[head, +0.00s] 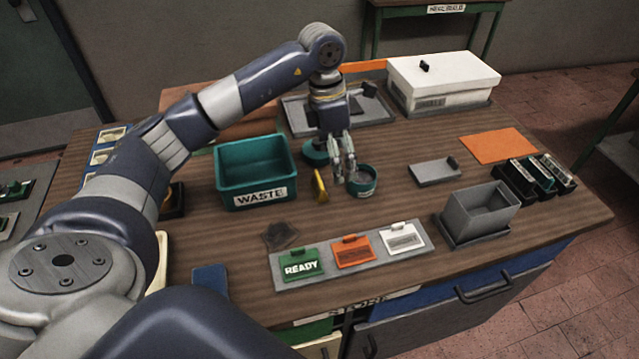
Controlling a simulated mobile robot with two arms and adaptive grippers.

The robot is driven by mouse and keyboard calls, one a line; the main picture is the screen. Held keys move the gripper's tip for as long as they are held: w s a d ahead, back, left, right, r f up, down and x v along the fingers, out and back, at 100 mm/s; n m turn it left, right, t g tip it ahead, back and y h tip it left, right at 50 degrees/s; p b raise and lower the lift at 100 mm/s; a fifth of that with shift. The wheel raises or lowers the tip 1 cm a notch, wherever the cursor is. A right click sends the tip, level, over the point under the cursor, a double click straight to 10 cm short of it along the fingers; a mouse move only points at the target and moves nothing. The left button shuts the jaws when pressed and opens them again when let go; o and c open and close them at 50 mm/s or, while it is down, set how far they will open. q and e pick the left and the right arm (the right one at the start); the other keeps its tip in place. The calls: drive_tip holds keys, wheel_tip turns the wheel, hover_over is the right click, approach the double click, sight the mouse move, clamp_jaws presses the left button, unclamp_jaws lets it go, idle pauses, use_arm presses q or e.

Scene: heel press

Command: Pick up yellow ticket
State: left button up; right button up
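A small yellow piece (320,186), which looks like the yellow ticket, stands on edge on the wooden table between the green WASTE bin and a small round teal dish. My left gripper (345,178) points down just to the right of the yellow piece, over the near-left side of the dish. The yellow piece appears outside its fingers. The gap between the fingertips is too small to judge. My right gripper is not in view.
The WASTE bin (255,170) stands left of the gripper, the teal dish (363,181) right beneath it. A grey strip (290,277) with READY, orange and white tags lies in front. A grey open box (480,211) stands to the right. Bare table lies between dish and strip.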

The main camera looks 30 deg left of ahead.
use_arm(q)
drive_tip(key=y, duration=0.2)
hover_over(318, 181)
drive_tip(key=shift+w+a+r, duration=0.1)
drive_tip(key=shift+w+r, duration=0.2)
drive_tip(key=shift+r, duration=0.15)
drive_tip(key=shift+n, duration=0.3)
drive_tip(key=f, duration=0.2)
drive_tip(key=f+p, duration=0.1)
drive_tip(key=f, duration=0.1)
drive_tip(key=shift+s+a+f, duration=0.15)
drive_tip(key=shift+a, duration=0.05)
drive_tip(key=shift+f, duration=0.3)
drive_tip(key=shift+d+f+p, duration=0.1)
drive_tip(key=shift+f+p, duration=0.4)
drive_tip(key=shift+f, duration=0.1)
wheel_tip(318, 181, down, 3)
drive_tip(key=shift+s+d+f+p, duration=0.15)
drive_tip(key=shift+f+p, duration=0.05)
drive_tip(key=shift+p, duration=0.55)
drive_tip(key=shift+f, duration=0.45)
drive_tip(key=c, duration=0.8)
